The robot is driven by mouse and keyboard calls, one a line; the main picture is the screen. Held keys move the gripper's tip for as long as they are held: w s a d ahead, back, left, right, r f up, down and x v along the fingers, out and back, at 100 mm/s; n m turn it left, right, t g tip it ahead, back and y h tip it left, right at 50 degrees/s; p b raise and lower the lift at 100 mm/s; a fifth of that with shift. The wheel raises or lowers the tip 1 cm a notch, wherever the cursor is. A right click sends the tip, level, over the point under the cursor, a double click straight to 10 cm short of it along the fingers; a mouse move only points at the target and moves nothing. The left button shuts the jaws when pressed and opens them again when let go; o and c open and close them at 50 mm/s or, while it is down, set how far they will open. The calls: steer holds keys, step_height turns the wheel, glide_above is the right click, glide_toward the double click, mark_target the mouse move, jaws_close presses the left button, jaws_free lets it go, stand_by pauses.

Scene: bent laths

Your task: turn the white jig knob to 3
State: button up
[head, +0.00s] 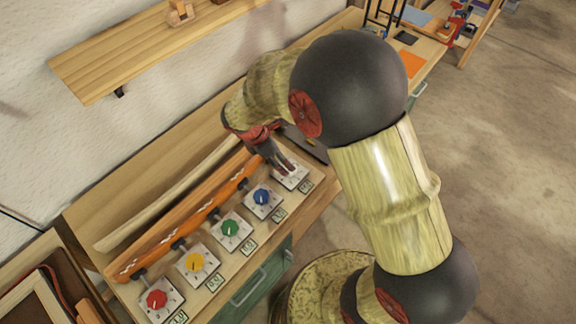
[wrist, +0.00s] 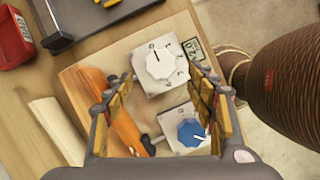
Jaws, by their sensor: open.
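The white jig knob (wrist: 160,62) sits on a pale square plate (wrist: 146,84) with dial marks around it. Its dark pointer line points up and slightly left in the wrist view. A small display (wrist: 194,50) beside the plate seems to read 2.0. My gripper (wrist: 160,78) is open, with one finger to each side of the white knob in the picture; I see no contact, and the height gap is hard to judge. In the head view my gripper (head: 283,166) is over the white knob's plate (head: 292,177) and mostly hides the knob.
Blue (head: 262,197), green (head: 230,228), yellow (head: 195,262) and red (head: 157,299) knobs line the bench on similar plates. An orange bent lath (head: 190,215) and a pale lath (head: 165,197) run behind them. A wooden shelf (head: 150,50) is on the wall above.

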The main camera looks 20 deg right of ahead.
steer(key=b+x, duration=0.1)
steer(key=x, duration=0.5)
steer(key=shift+d+f, duration=0.15)
steer(key=shift+f, duration=0.25)
steer(key=shift+c, duration=0.7)
steer(key=c, duration=1)
